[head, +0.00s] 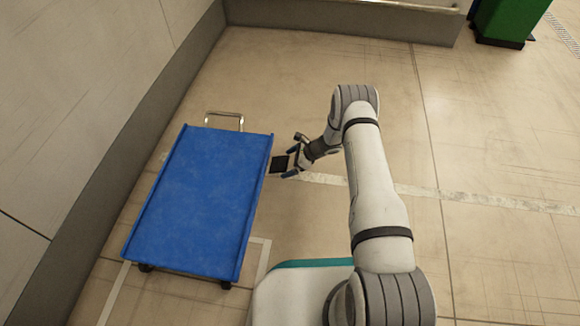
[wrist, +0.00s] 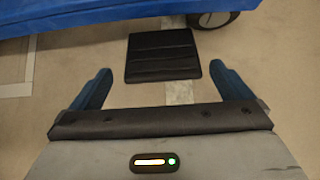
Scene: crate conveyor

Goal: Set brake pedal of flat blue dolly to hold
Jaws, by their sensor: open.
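The flat blue dolly (head: 200,200) stands on the floor at the left in the head view, and part of its blue edge (wrist: 80,18) shows at the top of the wrist view. Its brake pedal, a black ribbed plate (wrist: 162,54), sticks out from the dolly's right side; it also shows in the head view (head: 279,163). Whether the pedal is up or down, I cannot tell. My gripper (head: 288,162) is beside the pedal, with its blue fingers open and nothing between them. In the wrist view the pedal lies just ahead, between the fingertips (wrist: 160,72).
A metal handle (head: 224,116) rises at the dolly's far end. A grey wall (head: 110,90) runs along the left. A dark wheel (wrist: 216,19) shows under the dolly. A green bin (head: 507,20) stands at far right. Floor to the right is clear.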

